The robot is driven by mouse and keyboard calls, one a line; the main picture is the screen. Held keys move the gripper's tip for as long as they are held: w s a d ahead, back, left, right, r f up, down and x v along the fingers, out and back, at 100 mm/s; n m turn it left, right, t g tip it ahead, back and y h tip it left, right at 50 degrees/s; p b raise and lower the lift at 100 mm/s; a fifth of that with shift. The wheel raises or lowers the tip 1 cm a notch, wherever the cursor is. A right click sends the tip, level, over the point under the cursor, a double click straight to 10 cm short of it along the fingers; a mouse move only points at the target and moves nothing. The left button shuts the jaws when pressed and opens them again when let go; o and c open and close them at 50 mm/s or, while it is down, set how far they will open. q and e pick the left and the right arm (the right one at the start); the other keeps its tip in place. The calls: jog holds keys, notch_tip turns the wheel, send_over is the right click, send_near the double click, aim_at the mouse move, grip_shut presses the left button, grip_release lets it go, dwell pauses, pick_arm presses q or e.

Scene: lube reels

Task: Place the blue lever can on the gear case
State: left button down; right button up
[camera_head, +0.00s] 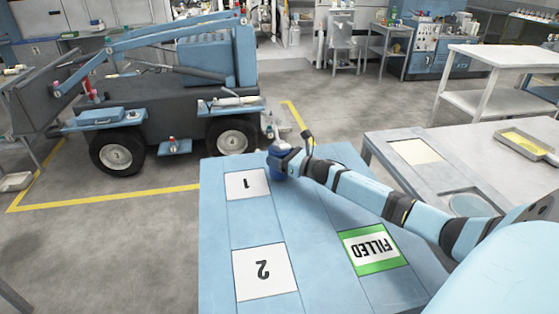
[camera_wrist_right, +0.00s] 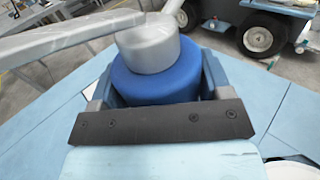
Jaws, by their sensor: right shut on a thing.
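The blue lever can (camera_wrist_right: 155,82) has a blue body, a grey top and a long grey lever or spout in the right wrist view. My right gripper (camera_wrist_right: 157,92) is shut on it, with a finger on each side. In the head view the can (camera_head: 277,172) shows at the far edge of the blue table, beside the card marked 1; my right gripper (camera_head: 283,160) partly covers it. I cannot tell whether the can touches the table. I cannot tell for certain which thing is the gear case. My left gripper is not in view.
The blue table (camera_head: 225,220) carries a card marked 1 (camera_head: 247,184), a card marked 2 (camera_head: 264,271) and a green FILLED card (camera_head: 375,250). A blue wheeled machine (camera_head: 205,58) stands beyond. A light table (camera_head: 440,180) is at right. Open floor (camera_head: 160,230) lies left.

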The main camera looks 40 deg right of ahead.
jog(key=shift+f, duration=0.6)
jog(key=shift+f, duration=0.1)
jog(key=o, duration=1.2)
jog(key=shift+s+d, duration=0.1)
jog(key=shift+s, duration=0.15)
jog(key=v, duration=1.1)
jog(key=shift+s+b, duration=0.2)
jog(key=shift+b, duration=0.15)
